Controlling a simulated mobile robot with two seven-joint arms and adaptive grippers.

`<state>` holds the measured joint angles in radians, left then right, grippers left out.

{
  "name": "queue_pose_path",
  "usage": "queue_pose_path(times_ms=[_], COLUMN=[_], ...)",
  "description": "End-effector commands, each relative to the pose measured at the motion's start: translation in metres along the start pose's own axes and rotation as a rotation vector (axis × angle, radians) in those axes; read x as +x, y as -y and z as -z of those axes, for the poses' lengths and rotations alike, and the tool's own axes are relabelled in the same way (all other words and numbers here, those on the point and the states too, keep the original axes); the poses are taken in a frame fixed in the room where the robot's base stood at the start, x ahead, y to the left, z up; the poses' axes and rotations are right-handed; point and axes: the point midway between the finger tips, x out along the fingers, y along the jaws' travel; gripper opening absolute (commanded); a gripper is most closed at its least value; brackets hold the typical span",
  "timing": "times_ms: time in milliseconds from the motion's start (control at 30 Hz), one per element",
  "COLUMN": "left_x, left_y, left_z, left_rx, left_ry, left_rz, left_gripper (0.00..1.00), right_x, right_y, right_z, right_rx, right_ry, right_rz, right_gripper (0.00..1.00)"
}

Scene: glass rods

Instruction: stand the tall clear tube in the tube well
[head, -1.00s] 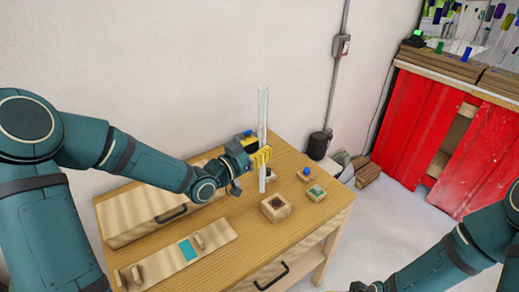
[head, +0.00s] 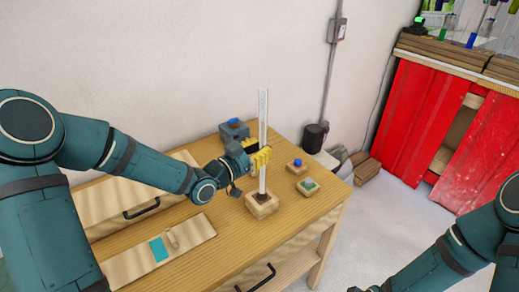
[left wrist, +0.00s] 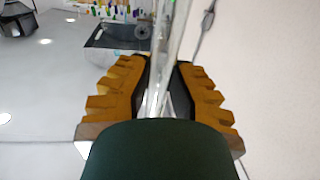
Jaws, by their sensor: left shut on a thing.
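The tall clear tube (head: 263,115) stands upright above the table in the head view. My left gripper (head: 260,158) is shut on it with yellow fingers, partway up its length. In the left wrist view the tube (left wrist: 168,60) runs between the two ridged finger pads. The tube well, a square wooden block with a dark hole (head: 262,208), is on the table right below. The tube's lower end meets the block's top at the hole; I cannot tell how deep it sits. Only a dark bit of my right gripper (head: 366,288) shows at the bottom edge.
Two small wooden blocks, one with a blue top (head: 297,166) and one with a green top (head: 307,187), stand close to the right. A grey box with a blue part (head: 233,130) is behind the gripper. A board with a teal patch (head: 159,249) lies front left.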

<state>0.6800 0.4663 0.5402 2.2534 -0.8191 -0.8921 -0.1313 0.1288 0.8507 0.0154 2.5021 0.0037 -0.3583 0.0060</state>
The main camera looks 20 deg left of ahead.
Motion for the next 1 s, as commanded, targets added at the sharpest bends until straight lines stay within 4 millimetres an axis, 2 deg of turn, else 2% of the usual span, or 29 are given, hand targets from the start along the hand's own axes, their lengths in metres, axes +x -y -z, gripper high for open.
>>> queue_pose_path(times_ms=[267, 800, 1000], left_x=[0.000, 0.000, 0.000], left_y=[0.000, 0.001, 0.000], left_z=[-0.010, -0.057, -0.061], left_rx=[0.000, -0.001, 0.001], left_ry=[0.000, -0.001, -0.001], left_rz=[0.000, 0.001, 0.001], left_gripper=[0.00, 0.00, 0.00], right_x=[0.007, 0.036, 0.037], right_y=[-0.002, -0.013, -0.013], right_z=[-0.003, -0.009, -0.009], right_rx=[-0.003, -0.008, -0.009], right_ry=[0.005, 0.016, 0.015], right_rz=[0.001, 0.002, 0.002], right_gripper=[0.47, 0.47, 0.47])
